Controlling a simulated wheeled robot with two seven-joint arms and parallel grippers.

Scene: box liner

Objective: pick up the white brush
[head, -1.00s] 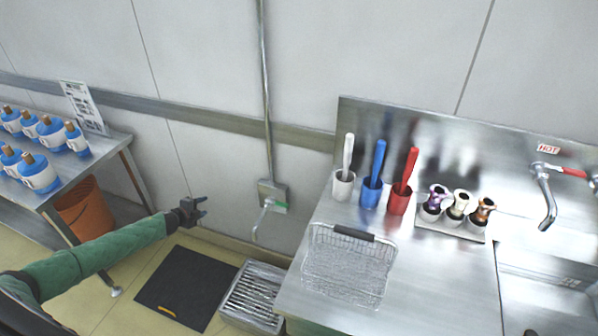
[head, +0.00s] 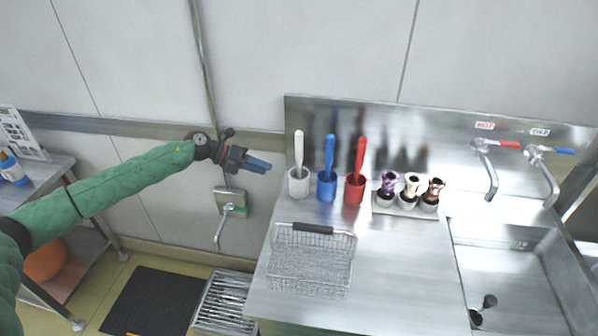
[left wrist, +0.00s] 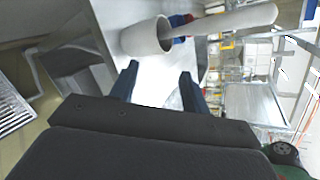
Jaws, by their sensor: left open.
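The white brush (head: 298,147) stands upright in a white cup (head: 299,184) at the left end of the steel counter. In the left wrist view the brush handle (left wrist: 235,20) leans out of the white cup (left wrist: 146,38), just beyond the fingertips. My left gripper (head: 268,166) is open and empty, to the left of the brush with its fingers pointing at it. It also shows in the left wrist view (left wrist: 160,75), with nothing between its fingers. My right gripper is not in view.
A blue brush (head: 329,155) and a red brush (head: 360,160) stand in cups to the right. A wire basket (head: 312,262) lies in front. A tray (head: 408,211) of small items sits further right, before the sink (head: 515,290). A wall pipe (head: 205,70) runs behind my left arm.

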